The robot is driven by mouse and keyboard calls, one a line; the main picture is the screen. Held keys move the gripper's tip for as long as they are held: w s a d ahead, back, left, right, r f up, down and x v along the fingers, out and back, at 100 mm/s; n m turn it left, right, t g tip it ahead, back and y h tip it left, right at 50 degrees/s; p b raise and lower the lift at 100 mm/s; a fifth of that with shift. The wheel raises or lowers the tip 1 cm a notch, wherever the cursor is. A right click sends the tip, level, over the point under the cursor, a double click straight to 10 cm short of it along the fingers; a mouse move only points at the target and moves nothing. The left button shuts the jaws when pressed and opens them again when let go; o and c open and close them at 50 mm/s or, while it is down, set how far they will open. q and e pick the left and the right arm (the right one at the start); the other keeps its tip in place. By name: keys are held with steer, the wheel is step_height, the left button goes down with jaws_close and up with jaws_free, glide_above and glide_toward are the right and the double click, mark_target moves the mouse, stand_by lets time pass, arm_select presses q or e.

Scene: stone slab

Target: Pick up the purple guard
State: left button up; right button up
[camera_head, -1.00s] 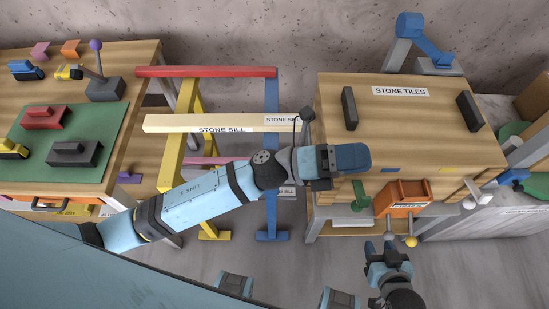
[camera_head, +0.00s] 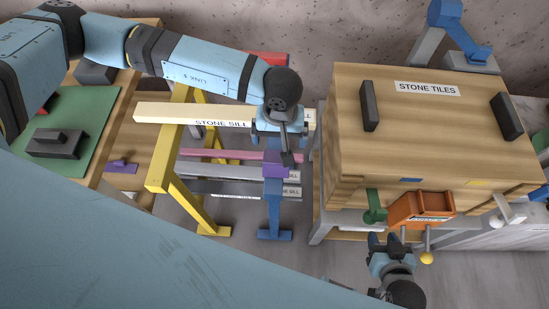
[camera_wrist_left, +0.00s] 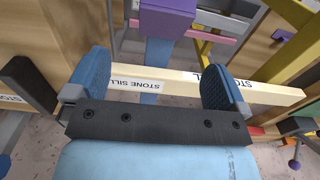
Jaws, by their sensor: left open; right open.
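A purple block (camera_head: 276,164) sits on the blue trestle, just below my left gripper in the head view; it also shows at the top of the left wrist view (camera_wrist_left: 165,20). A second, flatter purple piece (camera_head: 121,167) lies at the front right of the left table. I cannot tell which is the guard. My left gripper (camera_head: 281,122) is over the pale stone sill (camera_head: 170,114); its open blue fingers (camera_wrist_left: 155,88) appear on either side of a labelled stretch of sill, with nothing held. My right gripper (camera_head: 385,245) is open and empty below the orange bin.
A wooden cabinet labelled STONE TILES (camera_head: 440,130) stands to the right, with an orange bin (camera_head: 420,207) at its front.

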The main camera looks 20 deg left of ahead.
mark_target(276, 159)
arm_select(q)
step_height(276, 159, down, 7)
steer(key=shift+s, duration=0.15)
steer(key=shift+s+a+f+p, duration=0.15)
steer(key=shift+f+p, duration=0.2)
steer(key=shift+f, duration=1.05)
steer(key=shift+s+a+f+p, duration=0.15)
steer(key=shift+f+p, duration=0.2)
steer(key=shift+f, duration=1)
steer(key=shift+d, duration=0.1)
steer(key=shift+c, duration=0.2)
steer(key=c, duration=0.9)
